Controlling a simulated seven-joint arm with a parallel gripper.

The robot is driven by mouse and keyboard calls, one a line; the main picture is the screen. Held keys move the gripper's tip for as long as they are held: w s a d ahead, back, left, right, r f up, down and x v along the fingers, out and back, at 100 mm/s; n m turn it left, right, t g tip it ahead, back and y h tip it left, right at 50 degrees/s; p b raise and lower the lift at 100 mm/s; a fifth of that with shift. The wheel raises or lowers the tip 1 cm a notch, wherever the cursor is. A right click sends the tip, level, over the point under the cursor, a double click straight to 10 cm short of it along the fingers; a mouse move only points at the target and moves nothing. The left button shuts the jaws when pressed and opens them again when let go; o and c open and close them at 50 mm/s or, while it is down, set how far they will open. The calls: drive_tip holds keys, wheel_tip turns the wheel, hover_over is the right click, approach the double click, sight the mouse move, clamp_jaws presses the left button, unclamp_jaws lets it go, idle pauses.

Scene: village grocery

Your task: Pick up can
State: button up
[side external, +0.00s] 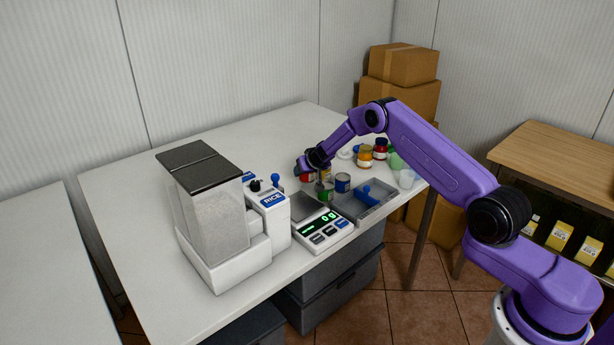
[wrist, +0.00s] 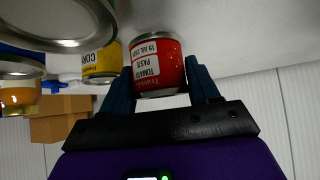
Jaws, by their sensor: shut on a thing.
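A red tomato paste can (wrist: 158,68) is between the two dark teal fingers of my gripper (wrist: 160,88) in the wrist view, and the fingers are closed on its sides. In the side view my gripper (side external: 304,172) is low over the white table, and the red can (side external: 306,178) shows only in part beneath it. I cannot tell whether the can touches the table. A yellow corn can (wrist: 102,62) stands close beside the red can. A green can (side external: 325,191) and a blue can (side external: 343,183) stand just right of my gripper.
A digital scale (side external: 324,236) and a grey tray (side external: 378,212) lie along the table's front edge. The rice dispenser (side external: 210,255) stands at the left. Jars (side external: 365,158) and a pale cup (side external: 406,179) are to the right. The back of the white table (side external: 240,142) is clear.

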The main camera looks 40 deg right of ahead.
drive_tip(key=shift+s+r, duration=0.15)
drive_tip(key=shift+r, duration=0.15)
drive_tip(key=s+d+f+v, duration=0.1)
drive_tip(key=v, duration=0.7)
drive_tip(key=s+f+v, duration=0.1)
drive_tip(key=s+v, duration=0.1)
drive_tip(key=v, duration=0.6)
drive_tip(key=s+a+r+n+y, duration=0.55)
drive_tip(key=s+a+n, duration=0.25)
drive_tip(key=s+a, duration=0.2)
drive_tip(key=y, duration=0.1)
hover_over(299, 205)
drive_tip(key=s, duration=0.1)
drive_tip(key=shift+n, duration=0.3)
wheel_tip(299, 205, down, 9)
drive_tip(key=shift+s+f, duration=0.1)
drive_tip(key=shift+w+f, duration=0.5)
drive_tip(key=shift+f, duration=0.1)
drive_tip(key=shift+w+f, duration=0.15)
drive_tip(key=shift+f, duration=1.45)
